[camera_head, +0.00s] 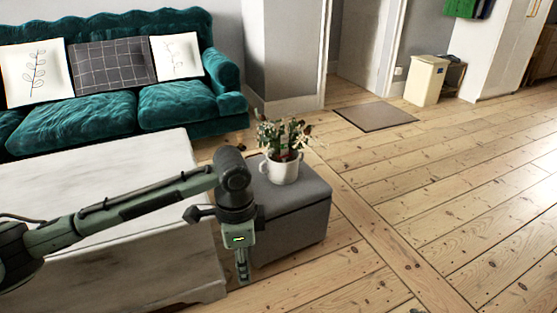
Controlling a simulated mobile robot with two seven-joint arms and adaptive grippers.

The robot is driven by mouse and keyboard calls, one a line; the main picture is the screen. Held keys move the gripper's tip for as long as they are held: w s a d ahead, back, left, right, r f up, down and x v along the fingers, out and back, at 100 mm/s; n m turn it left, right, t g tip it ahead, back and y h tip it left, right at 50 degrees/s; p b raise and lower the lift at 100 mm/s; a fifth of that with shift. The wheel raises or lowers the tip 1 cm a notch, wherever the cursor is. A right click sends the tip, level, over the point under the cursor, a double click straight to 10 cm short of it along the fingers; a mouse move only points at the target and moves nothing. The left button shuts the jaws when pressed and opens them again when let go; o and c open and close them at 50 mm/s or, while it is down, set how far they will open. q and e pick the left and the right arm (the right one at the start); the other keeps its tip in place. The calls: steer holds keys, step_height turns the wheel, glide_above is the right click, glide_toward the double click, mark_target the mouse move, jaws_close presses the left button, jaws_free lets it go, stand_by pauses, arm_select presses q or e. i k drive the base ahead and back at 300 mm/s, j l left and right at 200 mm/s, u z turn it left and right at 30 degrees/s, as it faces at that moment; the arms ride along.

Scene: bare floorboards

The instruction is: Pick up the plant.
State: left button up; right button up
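The plant (283,170) is leafy and green in a white pot. It stands upright on top of a grey box-shaped ottoman (302,222), in the middle of the head view. My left arm reaches in from the left, and its gripper (242,276) hangs pointing down in front of the ottoman's left side. In the picture the fingers are lower than the pot and to its left, apart from the plant. The fingers look like one narrow strip from this side, so their opening is hidden. My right gripper is out of view.
A whitewashed wooden table or chest (110,170) lies under my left arm. A teal sofa (110,106) with cushions stands behind it. A doormat (375,116) and a cream bin (425,80) are farther back. The floorboards (450,200) to the right are clear.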

mark_target(283, 161)
steer(key=i+l+u, duration=0.15)
steer(key=i, duration=0.3)
steer(key=i+l+u, duration=0.1)
steer(key=i+l, duration=0.2)
steer(key=i+l+u, duration=0.15)
steer(key=i+l, duration=0.15)
steer(key=i, duration=0.2)
steer(key=i+l+u, duration=0.15)
steer(key=i+l, duration=0.5)
steer(key=l, duration=0.1)
